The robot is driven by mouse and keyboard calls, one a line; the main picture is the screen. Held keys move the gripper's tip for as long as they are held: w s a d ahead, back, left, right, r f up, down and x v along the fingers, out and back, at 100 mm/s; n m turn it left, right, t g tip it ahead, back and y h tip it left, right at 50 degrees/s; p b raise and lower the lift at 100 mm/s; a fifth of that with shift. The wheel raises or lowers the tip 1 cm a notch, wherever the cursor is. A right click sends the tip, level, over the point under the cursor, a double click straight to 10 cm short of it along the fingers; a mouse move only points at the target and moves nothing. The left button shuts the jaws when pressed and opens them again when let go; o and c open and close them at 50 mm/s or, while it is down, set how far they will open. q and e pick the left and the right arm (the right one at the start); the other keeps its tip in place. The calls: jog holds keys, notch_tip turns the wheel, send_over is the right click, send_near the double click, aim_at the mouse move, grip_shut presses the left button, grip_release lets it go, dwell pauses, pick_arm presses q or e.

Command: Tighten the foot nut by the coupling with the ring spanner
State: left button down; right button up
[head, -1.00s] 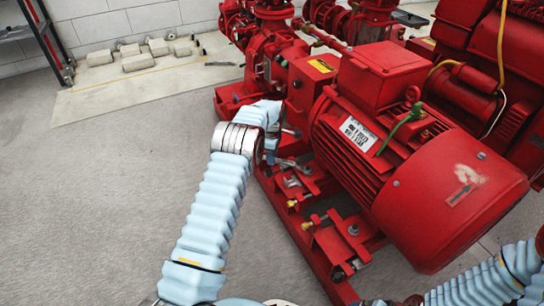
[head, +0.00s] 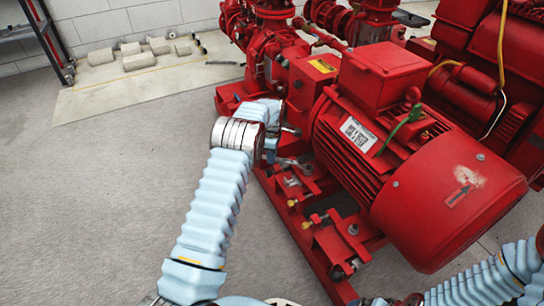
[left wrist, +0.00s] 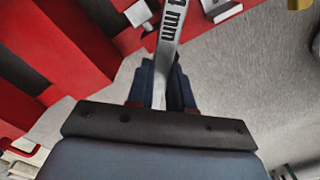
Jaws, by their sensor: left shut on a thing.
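My left gripper (head: 272,146) is low beside the red pumpset, at the near side of the coupling end of the motor (head: 345,155). In the left wrist view its dark fingers (left wrist: 160,88) are shut on the ring spanner (left wrist: 168,45), a flat steel bar with partly hidden "mm" lettering. The spanner runs away from the fingers and out of the top of that view, so its ring end is not seen there. Metal parts (head: 292,182) lie by the motor foot near the gripper; I cannot tell whether the ring is on the foot nut. My right gripper is out of view.
The red base frame (head: 300,238) runs along the motor with brass-coloured bolts (head: 306,225) and another foot bolt (head: 352,229). Pump pipework stands behind. Grey floor (head: 130,200) to the left is clear; pale blocks (head: 140,62) lie by the wall.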

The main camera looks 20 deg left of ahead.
pick_arm(q)
jog(key=shift+r+p, duration=1.15)
jog(key=shift+r, duration=1)
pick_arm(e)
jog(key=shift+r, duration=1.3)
